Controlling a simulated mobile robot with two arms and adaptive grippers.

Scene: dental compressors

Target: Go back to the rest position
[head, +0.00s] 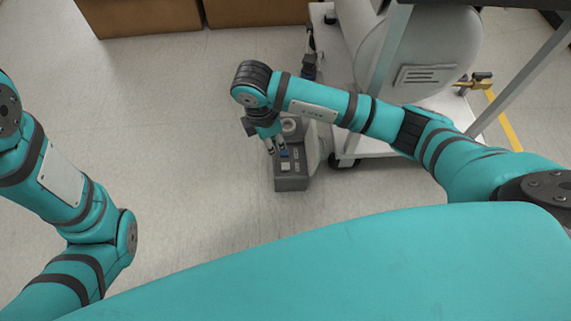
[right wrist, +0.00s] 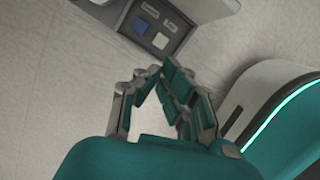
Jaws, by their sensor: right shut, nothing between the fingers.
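My right gripper (head: 275,147) is in the middle of the head view, at the end of the arm reaching in from the right. It is above or close in front of a grey control box (head: 291,182) with a blue button (head: 284,153) and a pale button (head: 286,167). In the right wrist view, the fingers (right wrist: 155,85) meet at the tips with nothing between them. The control box (right wrist: 178,42) shows beyond them, and a gap seems to separate them. My left arm shows at the left of the head view, but its gripper is out of view.
A white cart (head: 345,148) with a large pale tank (head: 425,50) stands behind my right arm. Grey metal legs cross at the right. Brown cabinets (head: 140,15) are at the back. The floor (head: 190,150) left of the control box is clear.

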